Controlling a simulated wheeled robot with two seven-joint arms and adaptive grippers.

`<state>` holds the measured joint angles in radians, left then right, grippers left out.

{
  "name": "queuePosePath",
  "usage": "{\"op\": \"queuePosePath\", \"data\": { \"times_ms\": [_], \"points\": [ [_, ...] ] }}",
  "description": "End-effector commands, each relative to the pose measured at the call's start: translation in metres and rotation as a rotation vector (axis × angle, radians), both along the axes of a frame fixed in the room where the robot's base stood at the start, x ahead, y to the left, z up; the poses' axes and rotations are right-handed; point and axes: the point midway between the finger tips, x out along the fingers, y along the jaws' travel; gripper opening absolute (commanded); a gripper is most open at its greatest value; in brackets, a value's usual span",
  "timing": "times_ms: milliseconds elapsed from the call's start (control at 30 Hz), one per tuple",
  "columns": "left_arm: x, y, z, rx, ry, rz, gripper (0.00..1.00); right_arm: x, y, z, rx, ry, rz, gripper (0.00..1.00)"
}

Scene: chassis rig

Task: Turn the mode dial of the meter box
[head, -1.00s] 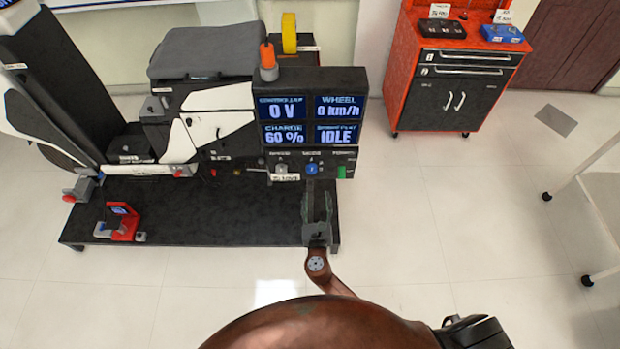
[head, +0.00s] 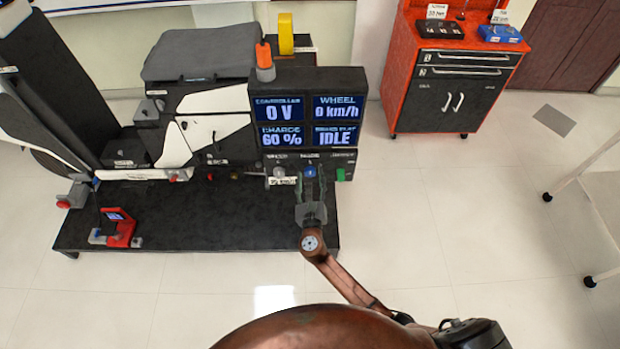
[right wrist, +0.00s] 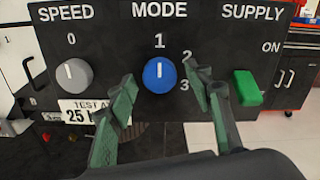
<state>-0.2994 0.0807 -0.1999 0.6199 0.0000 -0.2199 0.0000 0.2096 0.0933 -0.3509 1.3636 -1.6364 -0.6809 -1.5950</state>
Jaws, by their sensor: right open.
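The meter box (head: 312,120) stands at the right end of the black bench, with screens reading 0 V, 0 km/h, 60 % and IDLE. Its blue mode dial (right wrist: 160,75) faces the right wrist camera, its white mark pointing up to 1; 2 and 3 are printed at its right. The dial also shows in the head view (head: 310,172). My right gripper (right wrist: 162,95) is open, one green-padded finger on each side below the dial, with visible gaps. It also shows in the head view (head: 311,190) just below the dial. My left gripper is not in view.
The grey speed dial (right wrist: 74,75), at 0, is left of the mode dial, and the green supply switch (right wrist: 246,88) is right. A label (right wrist: 90,110) hangs below the speed dial. A red device (head: 122,228) sits on the bench (head: 200,215).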

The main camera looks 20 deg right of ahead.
Motion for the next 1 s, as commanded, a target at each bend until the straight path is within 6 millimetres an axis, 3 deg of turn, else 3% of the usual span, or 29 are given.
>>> {"op": "queuePosePath", "data": {
  "times_ms": [67, 667, 1000],
  "points": [
    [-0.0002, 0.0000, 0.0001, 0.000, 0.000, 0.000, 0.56, -0.0001, -0.0001, 0.0000, 0.000, 0.000, 0.000, 0.47],
    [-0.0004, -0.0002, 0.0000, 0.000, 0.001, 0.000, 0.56, -0.0004, 0.0002, -0.0001, 0.000, 0.000, 0.000, 0.06],
    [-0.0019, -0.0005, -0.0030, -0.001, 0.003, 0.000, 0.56, -0.0003, 0.0003, -0.0010, 0.049, -0.014, 0.000, 0.05]
  ]
}}
